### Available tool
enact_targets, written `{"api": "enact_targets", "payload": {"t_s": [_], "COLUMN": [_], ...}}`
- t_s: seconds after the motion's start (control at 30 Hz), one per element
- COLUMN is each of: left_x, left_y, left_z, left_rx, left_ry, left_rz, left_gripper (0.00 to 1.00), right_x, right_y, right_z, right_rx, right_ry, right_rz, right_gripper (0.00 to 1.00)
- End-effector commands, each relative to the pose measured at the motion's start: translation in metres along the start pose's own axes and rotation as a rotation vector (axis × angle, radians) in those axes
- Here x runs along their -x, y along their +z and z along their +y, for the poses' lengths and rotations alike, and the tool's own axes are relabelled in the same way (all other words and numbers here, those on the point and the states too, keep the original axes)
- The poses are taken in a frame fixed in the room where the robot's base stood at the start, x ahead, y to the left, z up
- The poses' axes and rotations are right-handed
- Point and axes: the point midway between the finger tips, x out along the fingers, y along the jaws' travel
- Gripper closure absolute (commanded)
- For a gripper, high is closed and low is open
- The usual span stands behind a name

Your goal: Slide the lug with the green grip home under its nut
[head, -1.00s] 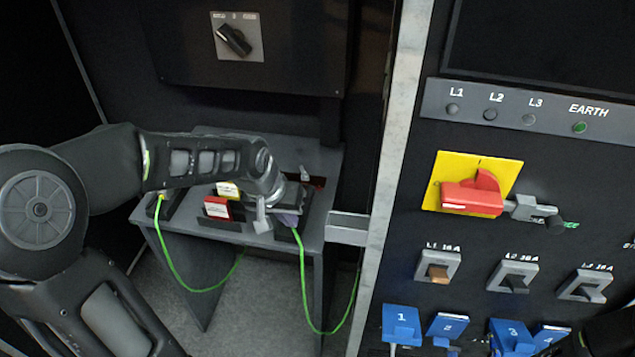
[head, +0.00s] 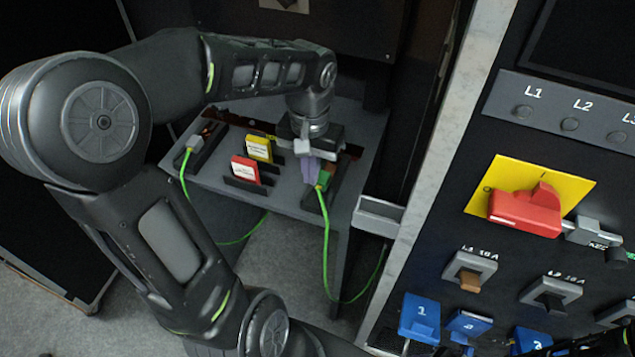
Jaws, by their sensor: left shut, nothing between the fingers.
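The lug's green grip (head: 324,179) shows at the right side of the grey shelf (head: 222,180), with a green cable hanging from it over the front edge. My left gripper (head: 308,172) points down just left of the green grip. Its fingers are shut with nothing between them. I cannot tell whether they touch the grip. The nut and the lug's metal end are hidden behind the gripper. My right gripper is not in view.
A red tag (head: 245,170) and a yellow tag (head: 258,148) stand in holders mid-shelf. A metal post (head: 437,150) separates the shelf from the right panel, which carries a red rotary switch (head: 525,210) and blue connectors (head: 419,318).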

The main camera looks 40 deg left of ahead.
Motion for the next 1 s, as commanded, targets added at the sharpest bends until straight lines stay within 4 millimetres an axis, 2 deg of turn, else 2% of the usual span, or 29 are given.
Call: {"api": "enact_targets", "payload": {"t_s": [0.27, 0.7, 0.8, 1.0], "left_x": [-0.021, -0.102, -0.098, -0.099], "left_y": [0.001, -0.001, -0.021, -0.038], "left_z": [0.000, 0.001, 0.000, 0.000], "left_rx": [0.000, -0.001, -0.001, 0.000], "left_ry": [0.001, 0.002, 0.001, 0.000], "left_rz": [-0.004, -0.003, 0.000, -0.001], "left_gripper": [1.00, 1.00, 1.00, 1.00], "right_x": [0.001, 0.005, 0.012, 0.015], "right_y": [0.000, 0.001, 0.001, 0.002], "right_z": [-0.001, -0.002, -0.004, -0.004], "right_rx": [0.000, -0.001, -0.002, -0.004], "right_ry": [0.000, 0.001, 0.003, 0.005], "right_rz": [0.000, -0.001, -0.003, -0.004], "right_gripper": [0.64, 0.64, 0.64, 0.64]}}
